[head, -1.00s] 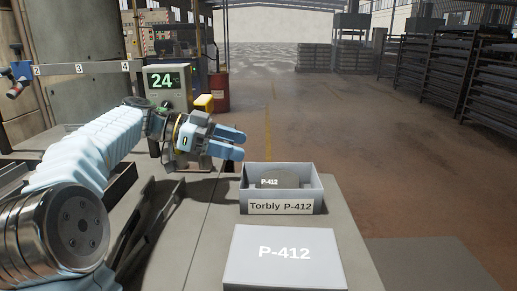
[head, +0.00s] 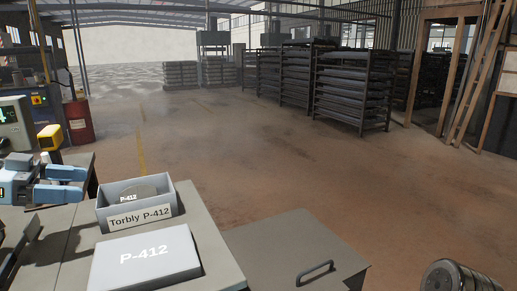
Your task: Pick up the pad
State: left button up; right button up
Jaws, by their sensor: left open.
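A pad (head: 133,194) marked P-412 lies inside an open grey box (head: 140,216) labelled Torbly P-412. Only its upper part shows above the front wall of the box. My left gripper (head: 82,183) is at the left edge of the head view, just left of the box and apart from it. Its two light-blue fingers are parted, with nothing between them. My right gripper is out of view.
A flat grey box or lid (head: 147,262) marked P-412 lies on the table in front of the open box. A yellow-topped device (head: 50,137) stands behind my left gripper. A grey cabinet (head: 300,255) with a handle is at the right. Dark racks (head: 350,95) stand far back.

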aim_at(141, 192)
jog(key=k+l, duration=0.6)
jog(key=l, duration=0.2)
jog(key=k+l, duration=0.3)
jog(key=l, duration=0.15)
